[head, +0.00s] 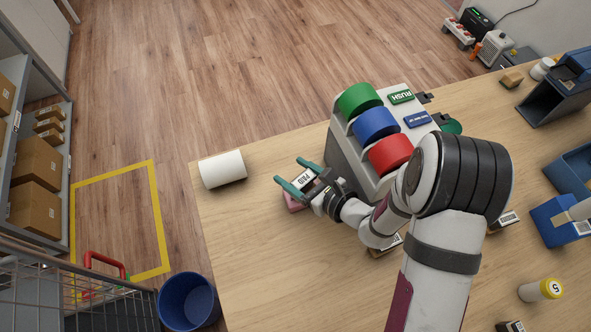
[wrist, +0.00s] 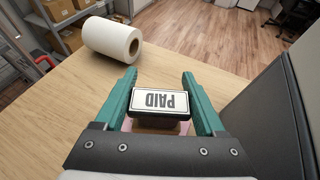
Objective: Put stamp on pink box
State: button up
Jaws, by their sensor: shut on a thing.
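The stamp, a block with a white "PAID" label, sits between the two teal fingers of my gripper (wrist: 161,104) in the wrist view. The stamp (head: 304,180) also shows in the head view, beyond the left end of the tape rack. My gripper is shut on it, label up. The pink box (head: 293,206) lies directly below the stamp and is mostly hidden by it and by my fingers. A little pink shows beneath the stamp in the wrist view. I cannot tell whether stamp and box touch.
The grey rack (head: 341,145) with green, blue and red rolls stands close to the right of my gripper. It also carries "RUSH" (head: 401,97) and blue (head: 418,119) labelled stamps. A white paper roll (head: 222,169) lies near the counter's left edge. The front-left counter is clear.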

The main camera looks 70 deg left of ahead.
aim_at(304, 179)
jog(key=shift+f, duration=0.15)
jog(key=o, duration=1.3)
jog(key=v, duration=0.2)
jog(key=shift+w+d+r, duration=0.2)
jog(key=shift+r, duration=0.05)
jog(key=r, duration=0.7)
jog(key=shift+d+r, duration=0.1)
jog(key=shift+d, duration=0.15)
